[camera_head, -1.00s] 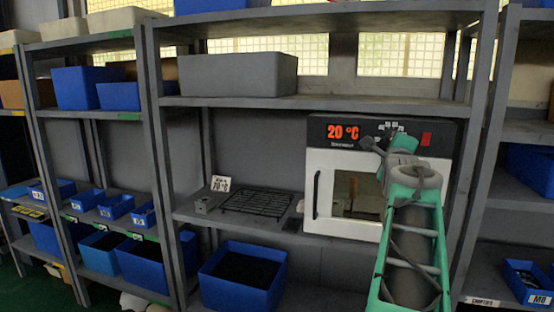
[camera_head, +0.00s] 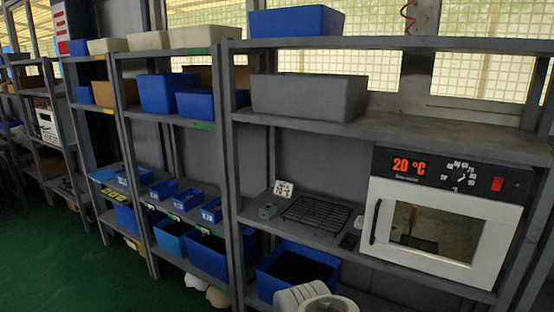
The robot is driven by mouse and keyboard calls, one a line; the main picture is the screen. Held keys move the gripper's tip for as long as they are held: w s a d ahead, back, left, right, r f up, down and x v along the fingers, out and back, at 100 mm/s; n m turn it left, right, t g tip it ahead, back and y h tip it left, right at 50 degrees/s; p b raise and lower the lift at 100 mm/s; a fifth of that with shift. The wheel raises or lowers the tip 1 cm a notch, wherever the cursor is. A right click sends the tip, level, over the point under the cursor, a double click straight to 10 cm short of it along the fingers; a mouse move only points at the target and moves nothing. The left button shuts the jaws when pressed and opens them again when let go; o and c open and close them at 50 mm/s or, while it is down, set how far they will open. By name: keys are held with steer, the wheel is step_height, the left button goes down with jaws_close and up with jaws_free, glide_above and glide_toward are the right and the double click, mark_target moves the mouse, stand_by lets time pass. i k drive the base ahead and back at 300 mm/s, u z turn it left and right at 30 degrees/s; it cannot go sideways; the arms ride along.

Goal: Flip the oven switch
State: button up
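The oven (camera_head: 446,215) is a white-fronted box with a dark control strip, standing on the middle shelf at the right. Its display reads 20 °C. A red switch (camera_head: 498,184) sits at the right end of the strip, beside a dial with numbers. The oven door is shut, with a dark handle at its left. A light grey part of my arm shows at the bottom edge, below the oven. My gripper's fingers are not in view.
A wire rack (camera_head: 316,213) and a small sign (camera_head: 284,189) are on the shelf left of the oven. A grey bin (camera_head: 308,96) stands on the shelf above. Blue bins fill the shelves to the left. Green floor (camera_head: 60,255) is clear at the lower left.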

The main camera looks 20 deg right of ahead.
mark_target(497, 182)
steer(key=u, duration=0.05)
steer(key=k, duration=0.5)
steer(key=z, duration=1.35)
steer(key=i, duration=0.25)
steer(key=z, duration=0.3)
